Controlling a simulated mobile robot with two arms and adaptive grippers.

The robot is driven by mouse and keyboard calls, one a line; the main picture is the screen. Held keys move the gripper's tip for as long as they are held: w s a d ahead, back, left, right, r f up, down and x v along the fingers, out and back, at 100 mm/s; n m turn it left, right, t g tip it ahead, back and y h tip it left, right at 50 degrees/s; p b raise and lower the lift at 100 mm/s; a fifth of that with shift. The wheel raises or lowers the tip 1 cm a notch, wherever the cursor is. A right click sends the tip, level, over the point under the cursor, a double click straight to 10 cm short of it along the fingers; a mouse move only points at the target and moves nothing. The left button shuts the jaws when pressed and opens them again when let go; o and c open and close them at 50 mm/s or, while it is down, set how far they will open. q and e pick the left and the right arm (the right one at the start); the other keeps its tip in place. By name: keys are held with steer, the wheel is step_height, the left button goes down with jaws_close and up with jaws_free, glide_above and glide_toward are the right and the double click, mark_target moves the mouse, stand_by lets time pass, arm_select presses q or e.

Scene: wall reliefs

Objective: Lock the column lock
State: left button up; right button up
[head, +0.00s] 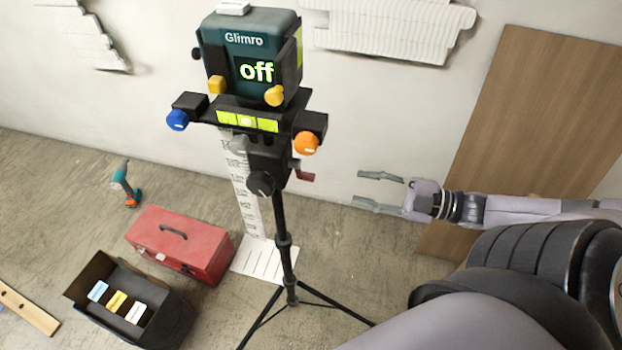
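A dark teal laser device (250,65) marked "Glimro" stands on a black tripod (283,215); its display reads "off". Below its platform is the tripod head, with a black knob (262,184) at the front and a small dark red lever (306,177) at the right side. I cannot tell from the picture which of these is the column lock, or whether it is locked. My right gripper (358,187) is to the right of the lever, apart from it, fingers spread, empty and pointing left. My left gripper is not in view.
Blue (177,120) and orange (306,143) knobs stick out beside the platform. A red toolbox (180,243), a black open box (165,320) and a drill (126,186) are on the floor at left. A wooden board (545,120) leans on the wall at right.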

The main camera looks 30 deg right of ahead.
mark_target(313, 178)
steer(key=b+x, duration=0.3)
steer(key=x, duration=0.9)
steer(key=shift+b, duration=0.4)
steer(key=shift+d, duration=0.1)
steer(key=shift+c, duration=0.5)
jaws_close()
